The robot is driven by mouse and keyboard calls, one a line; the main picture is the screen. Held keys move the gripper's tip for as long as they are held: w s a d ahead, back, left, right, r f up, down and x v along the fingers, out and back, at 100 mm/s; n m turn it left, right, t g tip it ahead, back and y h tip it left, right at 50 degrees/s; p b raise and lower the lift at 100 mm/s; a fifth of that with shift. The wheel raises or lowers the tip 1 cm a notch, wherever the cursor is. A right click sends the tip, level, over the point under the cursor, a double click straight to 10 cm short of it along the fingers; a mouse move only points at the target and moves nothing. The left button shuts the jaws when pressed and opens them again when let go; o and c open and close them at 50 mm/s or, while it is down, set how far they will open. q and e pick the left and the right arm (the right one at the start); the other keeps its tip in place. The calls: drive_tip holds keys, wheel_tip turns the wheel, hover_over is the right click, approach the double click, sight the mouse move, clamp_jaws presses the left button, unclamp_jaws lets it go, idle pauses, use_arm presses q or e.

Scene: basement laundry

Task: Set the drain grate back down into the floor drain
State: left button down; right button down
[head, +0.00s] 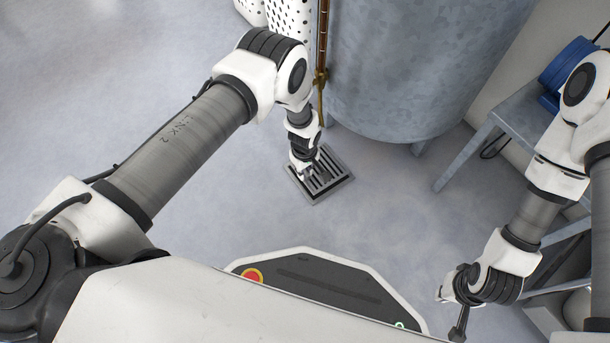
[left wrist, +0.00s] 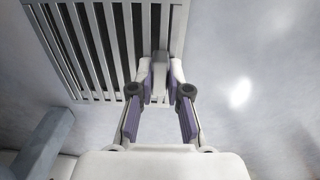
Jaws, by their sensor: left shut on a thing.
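The drain grate (head: 326,180) is a dark metal square with parallel slots, low at the floor drain (head: 316,202), whose square metal frame borders it in the head view. The grate (left wrist: 92,50) fills the upper left of the left wrist view. My left gripper (head: 303,172) reaches down to the grate's left side. In the left wrist view my left gripper (left wrist: 159,82) is shut on a grey upright tab at the grate's edge. I cannot tell whether the grate is fully seated or slightly raised. My right gripper (head: 457,306) is at the lower right, away from the drain, its jaws unclear.
A large galvanized tank (head: 415,65) on legs stands just behind the drain. A copper-coloured pipe (head: 322,60) and a white perforated basket (head: 290,20) are beside it. A grey metal table (head: 500,120) with a blue object (head: 568,68) is at right. The floor left of the drain is clear.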

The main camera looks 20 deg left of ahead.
use_arm(q)
drive_tip(key=shift+w+f+b, duration=0.15)
drive_tip(key=shift+f+b, duration=1.2)
drive_tip(key=shift+f, duration=0.6)
drive_tip(key=c, duration=1.1)
unclamp_jaws()
drive_tip(key=shift+c, duration=0.2)
drive_tip(key=shift+r, duration=0.1)
drive_tip(key=shift+r+p, duration=0.25)
drive_tip(key=shift+p, duration=0.15)
wheel_tip(320, 180, up, 12)
drive_tip(key=p, duration=0.6)
drive_tip(key=shift+f, duration=0.1)
